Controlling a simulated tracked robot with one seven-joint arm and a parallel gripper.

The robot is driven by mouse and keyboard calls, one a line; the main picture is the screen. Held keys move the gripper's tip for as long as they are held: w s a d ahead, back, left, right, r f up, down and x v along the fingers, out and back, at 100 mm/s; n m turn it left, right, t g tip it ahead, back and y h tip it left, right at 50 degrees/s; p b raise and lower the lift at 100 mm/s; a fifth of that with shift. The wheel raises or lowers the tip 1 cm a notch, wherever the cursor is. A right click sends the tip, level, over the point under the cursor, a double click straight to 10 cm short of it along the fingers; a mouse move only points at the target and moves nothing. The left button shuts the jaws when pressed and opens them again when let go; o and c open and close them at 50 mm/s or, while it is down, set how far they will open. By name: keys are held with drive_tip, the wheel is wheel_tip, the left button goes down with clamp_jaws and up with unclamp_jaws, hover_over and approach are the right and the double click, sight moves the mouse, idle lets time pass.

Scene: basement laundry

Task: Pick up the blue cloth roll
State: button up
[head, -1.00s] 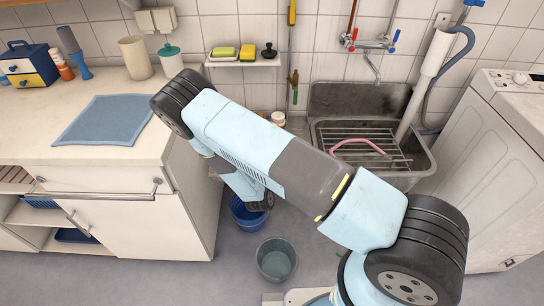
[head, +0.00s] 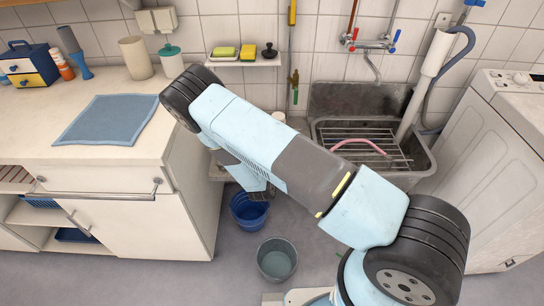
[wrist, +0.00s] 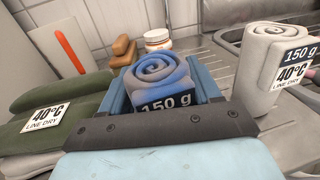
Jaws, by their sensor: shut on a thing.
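The blue cloth roll (wrist: 160,72) stands upright in the middle of the wrist view, its spiral end facing up. A dark label on its front reads "150 g"; its lower part is hidden by my gripper's dark front edge. My gripper (wrist: 160,88) has a blue finger on each side of the roll and is shut on it. I cannot tell whether its base touches the ribbed metal drainboard. In the head view my own arm hides the roll and the fingers.
A grey-white cloth roll (wrist: 265,68) stands close on the right and a folded green cloth (wrist: 62,108) lies on the left. Brown bars (wrist: 123,50) and a jar (wrist: 158,39) are behind. In the head view are a sink (head: 420,166), a blue bucket (head: 247,215) and a grey bucket (head: 277,262).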

drive_tip(key=shift+c, duration=1.4)
drive_tip(key=shift+r, duration=0.1)
